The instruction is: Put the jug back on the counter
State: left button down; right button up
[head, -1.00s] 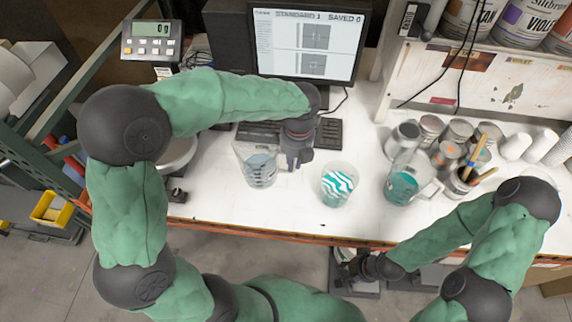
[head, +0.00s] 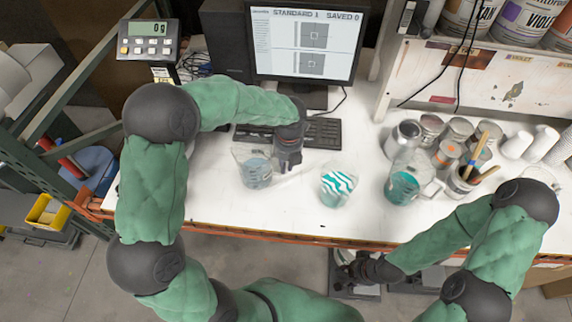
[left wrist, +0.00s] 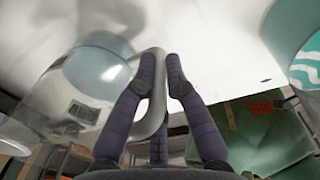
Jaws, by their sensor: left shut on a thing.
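A clear jug (head: 256,172) with grey-blue contents is over the white counter (head: 300,208), left of the middle. My left gripper (head: 287,165) is at its right side, shut on its handle. In the left wrist view the jug (left wrist: 85,85) is at the left, and its pale handle (left wrist: 155,112) passes between the fingers of my left gripper (left wrist: 160,65). I cannot tell whether the jug's base touches the counter. My right gripper (head: 352,268) is low, in front of the counter's front edge; its fingers are too small and dark to read.
A cup with teal waves (head: 338,188) stands right of the jug. A second jug with teal contents (head: 403,186) stands further right, near several cans and a brush pot (head: 460,182). A keyboard (head: 318,133) and monitor (head: 303,45) are behind. The front strip of counter is clear.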

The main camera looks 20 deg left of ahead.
pick_arm(q)
jog(key=c, duration=1.3)
grip_release()
jog(key=shift+f, duration=0.1)
jog(key=r, duration=0.4)
jog(key=r+p, duration=0.1)
jog(key=r, duration=0.3)
jog(key=r+p, duration=0.1)
jog(key=r, duration=0.3)
jog(key=shift+d+r, duration=0.15)
jog(key=shift+d, duration=0.15)
jog(key=shift+w, duration=0.1)
